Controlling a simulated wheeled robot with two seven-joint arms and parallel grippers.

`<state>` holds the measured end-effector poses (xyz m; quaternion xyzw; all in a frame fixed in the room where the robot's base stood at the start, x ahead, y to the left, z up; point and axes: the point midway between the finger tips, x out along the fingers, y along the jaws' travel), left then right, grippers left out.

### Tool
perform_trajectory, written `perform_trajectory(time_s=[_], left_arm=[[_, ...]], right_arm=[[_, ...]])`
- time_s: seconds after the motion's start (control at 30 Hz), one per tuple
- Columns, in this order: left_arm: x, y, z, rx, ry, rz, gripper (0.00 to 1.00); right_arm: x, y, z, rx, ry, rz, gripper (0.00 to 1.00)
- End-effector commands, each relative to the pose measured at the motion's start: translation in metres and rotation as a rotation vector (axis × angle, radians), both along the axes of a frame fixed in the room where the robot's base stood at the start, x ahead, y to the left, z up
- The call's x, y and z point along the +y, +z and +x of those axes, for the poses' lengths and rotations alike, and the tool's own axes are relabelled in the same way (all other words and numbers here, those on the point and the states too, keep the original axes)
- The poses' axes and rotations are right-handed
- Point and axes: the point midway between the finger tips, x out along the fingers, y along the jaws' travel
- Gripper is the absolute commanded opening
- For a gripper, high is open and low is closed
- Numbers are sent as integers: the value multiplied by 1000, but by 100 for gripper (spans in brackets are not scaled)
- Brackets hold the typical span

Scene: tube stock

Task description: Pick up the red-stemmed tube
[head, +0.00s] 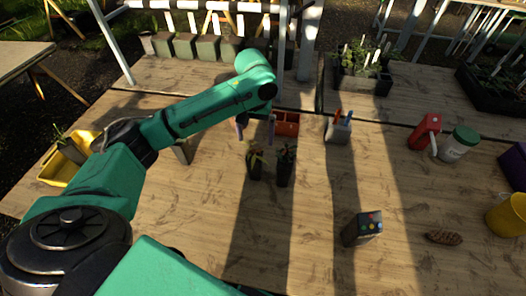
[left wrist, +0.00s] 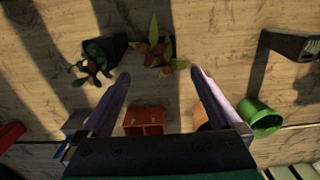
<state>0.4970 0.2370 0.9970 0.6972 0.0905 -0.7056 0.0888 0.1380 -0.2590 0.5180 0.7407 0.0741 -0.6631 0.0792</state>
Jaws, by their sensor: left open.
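Two dark tubes with small plants stand side by side at mid-table. The left one (head: 255,167) carries yellow-green leaves; it also shows in the left wrist view (left wrist: 148,59), with red-brown parts among its leaves. The right one (head: 286,172) has darker leaves and reddish parts; it shows at the left of the wrist view (left wrist: 118,45). I cannot tell for sure which has the red stem. My left gripper (head: 256,130) is open and empty, above and just behind the tubes. In the wrist view its fingers (left wrist: 160,78) point towards the yellow-green plant. My right gripper is out of view.
An orange box (head: 288,124) stands behind the tubes, a grey holder (head: 339,130) to their right. A box with coloured buttons (head: 362,229) stands nearer. A red can (head: 425,131) and green-lidded jar (head: 459,143) stand right. Bare table lies in front of the tubes.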

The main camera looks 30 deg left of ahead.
Motion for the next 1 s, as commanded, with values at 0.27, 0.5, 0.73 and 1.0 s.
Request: perform_trajectory(time_s=[0.27, 0.5, 0.73, 1.0], left_arm=[[0, -67, -2, 4, 1, 1, 97], [-1, -101, -3, 3, 0, 1, 97], [-2, -133, -3, -1, -1, 0, 97], [-2, -133, -3, -1, -1, 0, 51]], right_arm=[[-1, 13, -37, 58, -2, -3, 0], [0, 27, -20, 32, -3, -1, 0], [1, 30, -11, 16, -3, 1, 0], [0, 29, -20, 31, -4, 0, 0]])
